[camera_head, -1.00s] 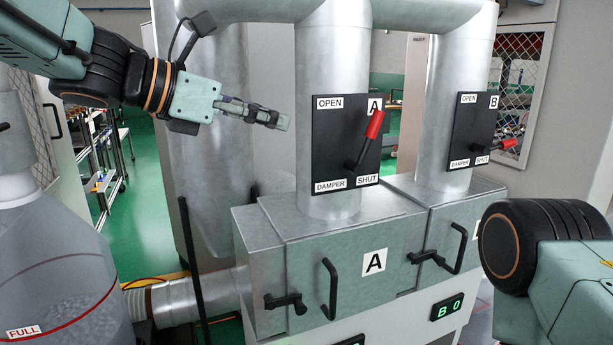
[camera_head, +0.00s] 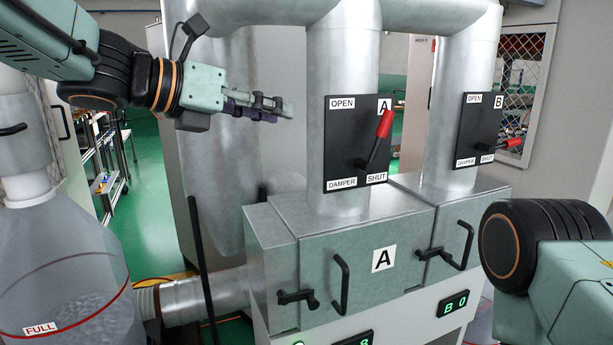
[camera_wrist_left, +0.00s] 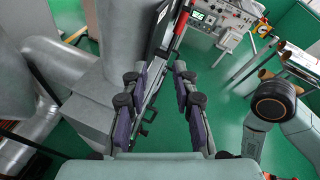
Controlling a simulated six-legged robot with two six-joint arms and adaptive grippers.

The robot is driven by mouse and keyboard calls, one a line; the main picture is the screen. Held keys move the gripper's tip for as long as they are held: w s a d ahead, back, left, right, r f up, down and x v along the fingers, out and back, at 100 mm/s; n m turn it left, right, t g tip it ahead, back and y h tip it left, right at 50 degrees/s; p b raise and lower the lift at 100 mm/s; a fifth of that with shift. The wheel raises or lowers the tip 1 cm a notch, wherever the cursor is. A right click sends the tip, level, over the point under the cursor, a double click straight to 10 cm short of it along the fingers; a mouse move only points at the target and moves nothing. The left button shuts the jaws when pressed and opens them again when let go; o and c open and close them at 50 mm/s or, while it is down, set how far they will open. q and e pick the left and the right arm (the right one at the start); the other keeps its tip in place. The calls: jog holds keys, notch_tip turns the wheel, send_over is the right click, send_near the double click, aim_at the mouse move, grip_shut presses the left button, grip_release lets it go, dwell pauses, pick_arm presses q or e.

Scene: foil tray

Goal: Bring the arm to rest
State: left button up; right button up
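My left gripper (camera_head: 288,108) reaches in from the upper left in the head view, in the air left of the damper A plate (camera_head: 340,150). Its fingers stand apart with nothing between them, as the left wrist view (camera_wrist_left: 160,68) shows. The red-handled damper A lever (camera_head: 384,124) points up and right, clear of the gripper. The red-handled damper B lever (camera_head: 513,143) points right and slightly up. My right arm (camera_head: 570,265) shows at the lower right; its gripper is out of view.
Metal ducts rise from box A (camera_head: 365,255), which has a black door handle (camera_head: 343,283). A clear container marked FULL (camera_head: 65,265) stands at the lower left. A tall grey cylinder (camera_head: 215,165) stands behind my left gripper. Green floor (camera_head: 150,220) shows between container and cylinder.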

pick_arm(q)
jog(key=s+a+f+n+y+b, duration=0.1)
jog(key=a+f+n+y+b, duration=0.2)
jog(key=f+n, duration=0.95)
jog(key=s+a+f+n+t+y+b, duration=0.15)
jog(key=a+f+n, duration=0.25)
jog(key=f+n, duration=0.8)
jog(key=a+f+n+y+b, duration=0.2)
jog(key=a+f+n+y, duration=0.15)
jog(key=f+n, duration=0.85)
jog(key=s+a+f+n+g+y+b, duration=0.1)
jog(key=s+a+f+n+g+b, duration=0.15)
jog(key=s+f, duration=0.55)
jog(key=s+a+f+n+g+y+b, duration=0.1)
jog(key=s+a+f+n+g, duration=0.3)
jog(key=f, duration=0.9)
jog(key=s+f+g+b, duration=0.2)
jog(key=s+f, duration=0.6)
jog(key=s, duration=0.3)
jog(key=s+f+g+y+b, duration=0.1)
jog(key=s+f+b, duration=0.2)
jog(key=s+f, duration=0.5)
jog(key=s, duration=0.4)
jog(key=shift+s+n+g+y+b, duration=0.2)
jog(key=shift+n+g+y+b, duration=0.1)
jog(key=shift+g, duration=0.1)
